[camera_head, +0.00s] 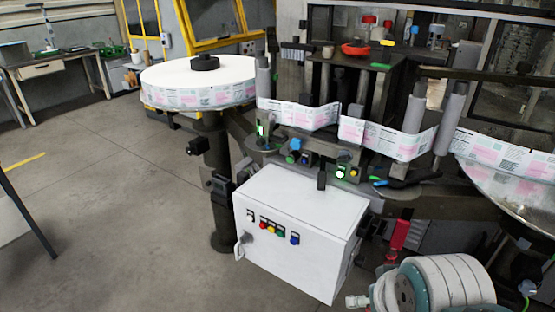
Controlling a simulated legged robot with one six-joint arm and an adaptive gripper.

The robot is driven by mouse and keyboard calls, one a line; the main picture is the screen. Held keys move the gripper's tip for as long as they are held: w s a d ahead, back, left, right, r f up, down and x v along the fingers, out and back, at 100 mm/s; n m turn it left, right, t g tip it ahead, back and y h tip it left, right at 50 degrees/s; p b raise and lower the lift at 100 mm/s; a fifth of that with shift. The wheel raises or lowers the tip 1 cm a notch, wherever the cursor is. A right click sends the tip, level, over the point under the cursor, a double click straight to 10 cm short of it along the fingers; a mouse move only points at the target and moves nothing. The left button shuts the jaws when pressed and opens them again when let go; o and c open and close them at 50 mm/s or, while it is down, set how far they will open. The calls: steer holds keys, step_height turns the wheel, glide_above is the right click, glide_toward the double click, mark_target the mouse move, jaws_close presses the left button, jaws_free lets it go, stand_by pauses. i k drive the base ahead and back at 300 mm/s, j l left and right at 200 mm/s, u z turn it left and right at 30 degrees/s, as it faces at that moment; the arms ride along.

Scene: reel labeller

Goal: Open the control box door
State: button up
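The control box (300,215) is a white cabinet below the labeller, in the middle of the head view. Its front face (283,262) carries a row of small coloured buttons (272,230) in white, red, yellow, green and blue. A pale handle (241,246) stands out at the left edge of this face. The door looks closed, with no gap that I can make out.
A large label reel (200,78) on a dark post (216,165) stands behind and left of the box. The label web (385,140) runs right to another reel (510,180). The concrete floor (110,200) left of the box is clear. A workbench (55,65) stands far left.

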mark_target(313, 265)
steer(key=i+l+u, duration=0.2)
steer(key=i, duration=0.75)
steer(key=i+j, duration=0.05)
steer(key=j, duration=0.05)
